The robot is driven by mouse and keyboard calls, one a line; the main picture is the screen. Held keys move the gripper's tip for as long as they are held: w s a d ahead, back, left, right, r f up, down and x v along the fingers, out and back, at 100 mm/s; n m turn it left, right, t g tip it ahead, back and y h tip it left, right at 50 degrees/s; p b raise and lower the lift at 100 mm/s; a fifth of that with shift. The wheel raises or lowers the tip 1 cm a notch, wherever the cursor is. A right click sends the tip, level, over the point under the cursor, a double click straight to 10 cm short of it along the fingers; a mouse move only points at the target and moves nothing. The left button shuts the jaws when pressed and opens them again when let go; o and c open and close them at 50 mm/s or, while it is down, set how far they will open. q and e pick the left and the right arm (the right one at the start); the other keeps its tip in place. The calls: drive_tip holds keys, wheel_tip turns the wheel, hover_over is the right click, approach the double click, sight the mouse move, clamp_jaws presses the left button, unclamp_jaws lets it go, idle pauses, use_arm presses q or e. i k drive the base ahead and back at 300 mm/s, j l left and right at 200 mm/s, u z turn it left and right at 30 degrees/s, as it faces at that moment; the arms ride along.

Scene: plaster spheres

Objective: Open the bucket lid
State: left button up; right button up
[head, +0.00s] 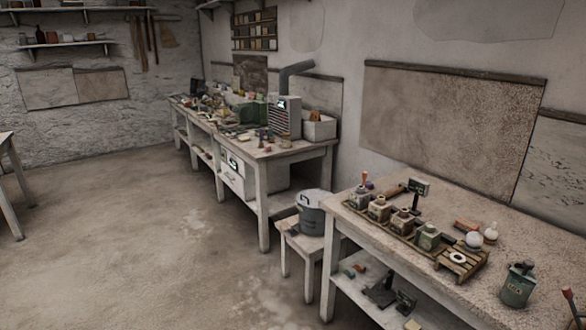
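A grey bucket (311,219) stands upright on a small low stool, in the gap between the two workbenches. Its pale lid (315,197) lies on top and covers the opening, with a small dark handle or mark on it. The near bench corner stands just right of the bucket. A small dark green pot (518,286) with a label stands on the near bench at the right; whether it has a lid is hard to tell. Neither of my grippers is in view.
The stool (291,233) stands beside the near bench (507,240), which carries a rack of jars, a wooden tray (461,262) and white spheres. A cluttered long bench (300,152) runs along the back wall. The floor (170,250) at left is clear.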

sight(316, 195)
drive_tip(key=i+j+u, duration=0.4)
drive_tip(key=i, duration=0.35)
drive_tip(key=i+u, duration=0.4)
drive_tip(key=i, duration=0.4)
drive_tip(key=i+j+z, duration=0.1)
drive_tip(key=i+z, duration=0.3)
drive_tip(key=i+j+z, duration=0.25)
drive_tip(key=i+z, duration=0.2)
drive_tip(key=i, duration=0.15)
drive_tip(key=i+j+z, duration=0.4)
